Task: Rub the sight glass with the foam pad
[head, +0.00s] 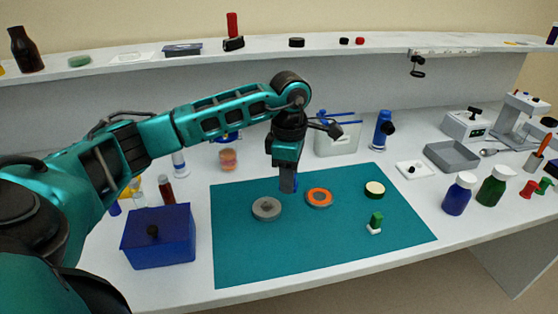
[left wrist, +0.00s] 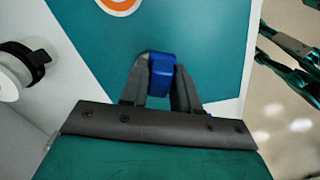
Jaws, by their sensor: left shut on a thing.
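My left gripper (head: 288,188) is shut on a small blue block, which I take to be the foam pad (left wrist: 161,75). In the head view the fingers mostly hide the block. The gripper points down over the teal mat, between a grey round fitting (head: 267,208) and an orange ring (head: 319,197). Which round piece is the sight glass I cannot tell for sure. The orange ring also shows, cut off, at the top of the left wrist view (left wrist: 118,8). No contact between the block and either round piece shows.
On the teal mat (head: 300,255) also lie a cream disc (head: 375,188) and a green-and-white block (head: 376,221). A blue box (head: 158,240) stands left of the mat. Bottles (head: 458,196) and a grey tray (head: 452,157) stand to the right. The mat's front is clear.

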